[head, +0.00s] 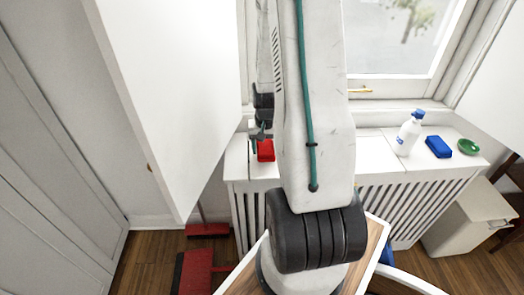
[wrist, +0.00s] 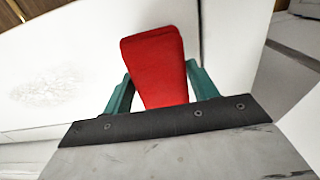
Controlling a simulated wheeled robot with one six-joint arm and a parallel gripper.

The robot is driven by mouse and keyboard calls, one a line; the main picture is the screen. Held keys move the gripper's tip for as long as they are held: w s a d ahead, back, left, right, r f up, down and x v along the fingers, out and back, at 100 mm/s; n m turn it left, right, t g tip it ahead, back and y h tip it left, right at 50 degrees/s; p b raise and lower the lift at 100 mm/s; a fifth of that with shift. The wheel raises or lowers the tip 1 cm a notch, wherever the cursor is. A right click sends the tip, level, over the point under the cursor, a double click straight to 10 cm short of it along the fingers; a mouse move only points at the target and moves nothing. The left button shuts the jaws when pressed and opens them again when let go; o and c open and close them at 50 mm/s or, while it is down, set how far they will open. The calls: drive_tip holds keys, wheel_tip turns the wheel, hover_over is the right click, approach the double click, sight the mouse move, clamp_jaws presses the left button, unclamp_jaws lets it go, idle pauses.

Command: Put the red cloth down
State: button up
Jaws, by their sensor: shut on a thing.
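The red cloth (wrist: 155,65) is a folded red piece held between the teal fingers of my gripper (wrist: 160,92) in the wrist view. My gripper is shut on it. In the head view the red cloth (head: 265,150) shows just left of my arm, at the left part of the white radiator cover top (head: 370,150). My gripper (head: 262,128) is partly hidden behind my arm there. Whether the cloth touches the white surface I cannot tell.
A white spray bottle with a blue cap (head: 409,133), a blue block (head: 438,147) and a green dish (head: 468,146) stand at the right of the cover top. A white open door panel (head: 170,80) is close on the left. A white bin (head: 470,220) stands on the floor at right.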

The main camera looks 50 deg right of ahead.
sight(266, 146)
drive_tip(key=shift+s+f, duration=0.1)
drive_tip(key=shift+f, duration=0.95)
drive_tip(key=shift+f, duration=0.3)
drive_tip(key=o, duration=0.9)
drive_tip(key=shift+a, duration=0.1)
drive_tip(key=shift+o, duration=0.2)
wheel_tip(266, 146, up, 13)
drive_tip(key=shift+f, duration=0.2)
drive_tip(key=shift+s+a+g+y, duration=0.5)
drive_tip(key=shift+s+a, duration=0.65)
drive_tip(key=shift+s, duration=0.05)
drive_tip(key=s+a+r+n, duration=0.3)
drive_tip(key=a+r, duration=0.4)
drive_tip(key=a, duration=0.2)
drive_tip(key=s+a+r+n+t, duration=0.1)
drive_tip(key=s+a+r+n, duration=0.2)
drive_tip(key=a+r, duration=0.3)
drive_tip(key=s+a+r+n+t+h, duration=0.1)
drive_tip(key=s+a+r+n, duration=0.2)
drive_tip(key=a+r, duration=0.4)
drive_tip(key=s+a, duration=0.1)
drive_tip(key=a, duration=0.4)
drive_tip(key=shift+a+r+n, duration=0.3)
drive_tip(key=shift+a+n, duration=0.05)
drive_tip(key=shift+n, duration=0.05)
